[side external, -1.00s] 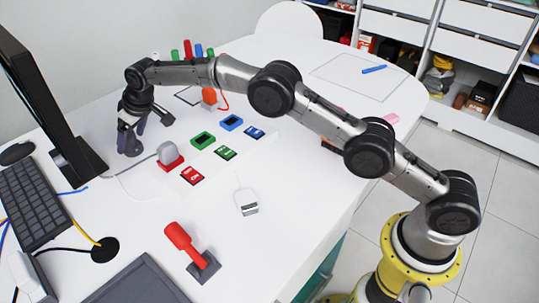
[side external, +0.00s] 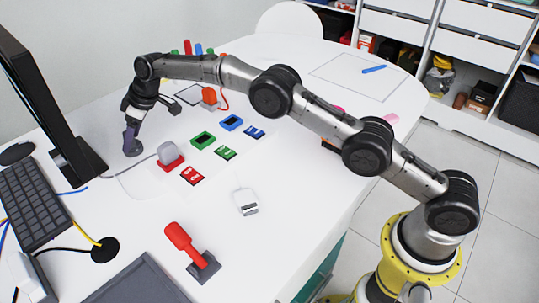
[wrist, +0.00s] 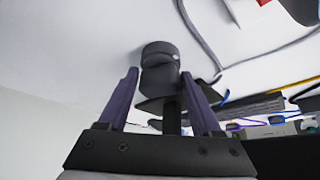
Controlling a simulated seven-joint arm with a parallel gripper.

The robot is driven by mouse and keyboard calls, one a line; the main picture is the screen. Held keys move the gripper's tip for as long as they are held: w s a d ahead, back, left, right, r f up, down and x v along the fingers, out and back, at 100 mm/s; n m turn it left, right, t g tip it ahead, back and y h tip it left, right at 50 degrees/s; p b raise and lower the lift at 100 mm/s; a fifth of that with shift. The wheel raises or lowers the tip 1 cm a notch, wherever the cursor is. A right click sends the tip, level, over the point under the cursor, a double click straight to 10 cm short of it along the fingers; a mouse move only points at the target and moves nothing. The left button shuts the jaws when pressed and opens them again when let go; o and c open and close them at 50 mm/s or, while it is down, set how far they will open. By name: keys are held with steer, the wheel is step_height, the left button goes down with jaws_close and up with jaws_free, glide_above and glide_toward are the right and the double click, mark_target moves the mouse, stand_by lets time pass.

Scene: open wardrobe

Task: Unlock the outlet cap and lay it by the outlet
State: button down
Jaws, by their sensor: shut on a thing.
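A dark grey round part, which looks like the outlet cap (wrist: 160,55), shows between the fingertips in the wrist view. In the side view, a dark round piece (side external: 135,151) sits at desk level under the fingers. My gripper (wrist: 160,76) has purple fingers, one on each side of the dark part, and is shut on it. In the side view my gripper (side external: 131,143) points down and leans, at the left of the white desk. I cannot tell the outlet from the cap, or whether the cap is unlocked; the fingers hide part of it.
The monitor (side external: 50,110) and keyboard (side external: 40,200) are to the left. Red, green and blue pieces lie further right, and a red-handled lever (side external: 188,248) stands in front. White desk shows between them.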

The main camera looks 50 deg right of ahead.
steer(key=shift+s+a+n+y, duration=0.15)
steer(key=shift+a+n+y, duration=0.15)
steer(key=shift+n, duration=0.2)
steer(key=shift+g, duration=0.3)
jaws_free()
steer(key=shift+d, duration=0.1)
steer(key=shift+d+r, duration=0.1)
steer(key=shift+r, duration=0.1)
steer(key=v, duration=0.7)
steer(key=shift+s+r, duration=0.2)
steer(key=shift+r, duration=0.05)
steer(key=shift+d, duration=0.1)
